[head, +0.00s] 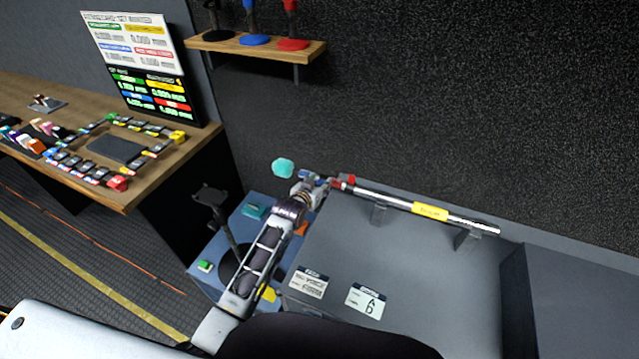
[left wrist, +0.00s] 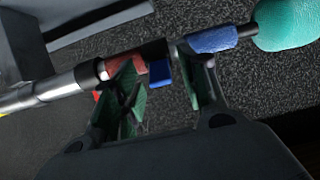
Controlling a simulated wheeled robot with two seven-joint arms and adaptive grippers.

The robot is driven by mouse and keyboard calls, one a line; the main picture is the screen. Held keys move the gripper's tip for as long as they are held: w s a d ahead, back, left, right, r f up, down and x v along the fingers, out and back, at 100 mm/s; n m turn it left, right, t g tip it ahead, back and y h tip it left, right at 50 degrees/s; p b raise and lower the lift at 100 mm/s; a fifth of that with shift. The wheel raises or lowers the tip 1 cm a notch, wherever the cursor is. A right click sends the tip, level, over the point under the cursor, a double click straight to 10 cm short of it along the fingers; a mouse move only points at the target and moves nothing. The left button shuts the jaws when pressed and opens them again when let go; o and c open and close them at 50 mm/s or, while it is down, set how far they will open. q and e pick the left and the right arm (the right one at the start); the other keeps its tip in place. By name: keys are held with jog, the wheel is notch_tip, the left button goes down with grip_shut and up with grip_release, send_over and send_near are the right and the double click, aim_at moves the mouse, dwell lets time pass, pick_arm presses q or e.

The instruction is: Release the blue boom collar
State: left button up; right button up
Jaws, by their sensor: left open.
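The silver boom pole (head: 465,221) lies along the top of the grey case, with a yellow band on it. Near its left end are a red collar (head: 345,181) and a blue part (head: 319,181), then a teal foam tip (head: 283,168). In the left wrist view the red collar (left wrist: 120,64), a blue sleeve (left wrist: 211,40) and a small blue tab (left wrist: 160,73) show at the pole. My left gripper (left wrist: 167,78) is open at the pole, its green-padded fingers apart with the blue tab between them. I cannot tell whether they touch it. My right gripper is not in view.
A grey case (head: 410,265) with labels fills the right. A blue stand (head: 255,215) with a black upright post is beside my arm. A wooden desk (head: 130,195) with coloured blocks and a sign is left. A wall shelf (head: 255,47) is above.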

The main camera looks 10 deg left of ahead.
pick_arm(q)
jog(key=shift+w+f, duration=0.15)
jog(key=shift+w, duration=0.2)
grip_shut()
jog(key=shift+f, duration=0.15)
jog(key=shift+s+f+t+b, duration=0.1)
jog(key=shift+f+t+b, duration=0.1)
jog(key=shift+t+b, duration=0.25)
jog(key=shift+s+t+b, duration=0.1)
jog(key=shift+t+b, duration=0.25)
